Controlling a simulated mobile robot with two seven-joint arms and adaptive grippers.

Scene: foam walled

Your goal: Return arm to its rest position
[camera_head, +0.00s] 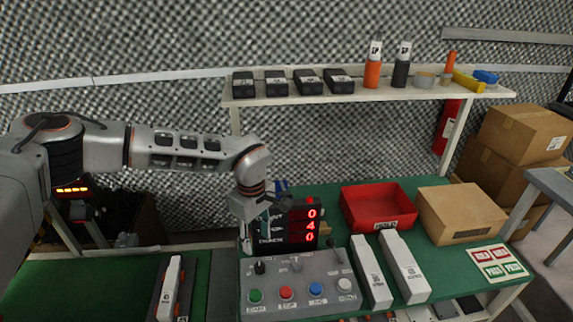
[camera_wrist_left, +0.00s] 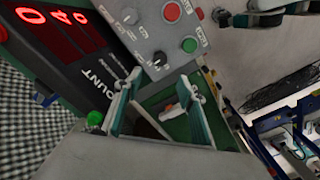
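My left arm reaches in from the left in the head view. Its gripper (camera_head: 262,228) hangs beside the red digit display (camera_head: 302,226), at the left rear of the grey button panel (camera_head: 300,283). In the left wrist view my left gripper (camera_wrist_left: 163,103) has its two fingers apart, with nothing held between them.
A red bin (camera_head: 377,208), a cardboard box (camera_head: 461,213) and two white-grey blocks (camera_head: 404,267) stand right of the panel. A shelf (camera_head: 420,96) with black boxes and bottles runs behind. A white device (camera_head: 171,288) lies on the green surface at lower left.

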